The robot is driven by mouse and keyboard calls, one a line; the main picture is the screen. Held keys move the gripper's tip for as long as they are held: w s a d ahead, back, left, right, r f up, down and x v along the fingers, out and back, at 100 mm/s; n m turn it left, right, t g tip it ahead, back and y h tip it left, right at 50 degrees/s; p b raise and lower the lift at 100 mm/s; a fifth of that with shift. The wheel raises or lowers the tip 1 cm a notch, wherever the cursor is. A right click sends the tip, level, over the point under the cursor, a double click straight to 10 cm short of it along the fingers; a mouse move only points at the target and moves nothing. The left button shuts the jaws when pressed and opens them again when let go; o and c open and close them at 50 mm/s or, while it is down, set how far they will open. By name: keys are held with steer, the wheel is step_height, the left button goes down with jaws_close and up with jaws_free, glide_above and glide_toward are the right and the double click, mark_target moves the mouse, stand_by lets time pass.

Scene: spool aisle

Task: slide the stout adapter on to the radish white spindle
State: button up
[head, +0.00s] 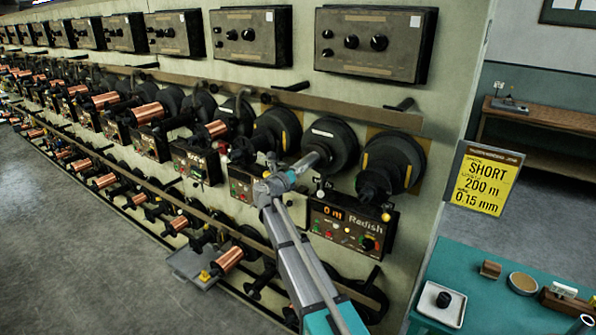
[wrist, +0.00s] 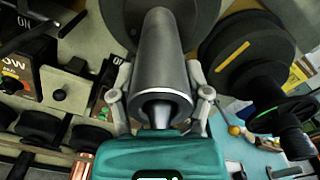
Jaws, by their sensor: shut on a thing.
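The stout adapter (wrist: 160,85) is a grey cylinder with a pale rim at its open near end. My gripper (wrist: 160,96) is shut on it, one finger on each side. In the head view, my gripper (head: 290,178) is at the white-marked station above the Radish panel, and the adapter (head: 307,163) points at the black disc (head: 335,143). The disc also shows behind the adapter in the wrist view (wrist: 205,14). The radish white spindle is largely hidden by the adapter; I cannot tell how far the adapter is around it.
A yellow-marked disc (head: 393,160) and its spindle are close on the right. The Radish control panel (head: 347,228) is just below. A teal bench (head: 480,262) with a white tray (head: 440,303) stands at the right. Copper spools line the rack at left.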

steer(key=o, duration=1.4)
steer(key=shift+w+r, duration=0.1)
steer(key=shift+w, duration=0.05)
steer(key=v, duration=1.2)
